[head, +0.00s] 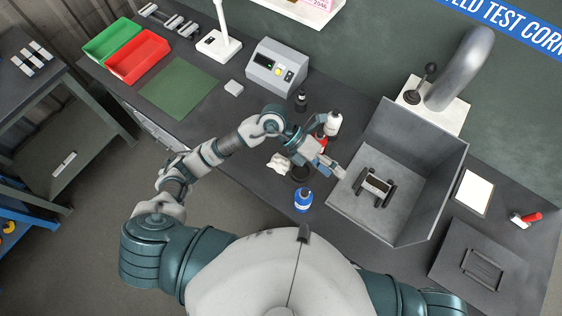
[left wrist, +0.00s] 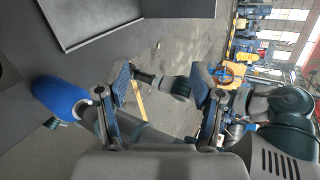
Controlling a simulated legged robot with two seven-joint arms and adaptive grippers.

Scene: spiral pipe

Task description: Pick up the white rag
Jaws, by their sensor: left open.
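The white rag (head: 279,162) is a small crumpled cloth on the dark bench in the head view, left of a dark round object (head: 300,171). My left gripper (head: 328,152) is over the bench to the right of the rag, apart from it. Its fingers are spread and empty, as the left wrist view (left wrist: 162,90) also shows. The rag cannot be made out in the left wrist view. My right gripper cannot be made out; only its upper arm shows at the bottom right of the head view.
A blue bottle (head: 303,200) stands near the bench's front edge, below the rag. A white bottle (head: 333,123) and a red-topped item (head: 321,140) are close to my left gripper. A grey sink-like bin (head: 437,195) is to the right. A green mat (head: 180,88) lies at left.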

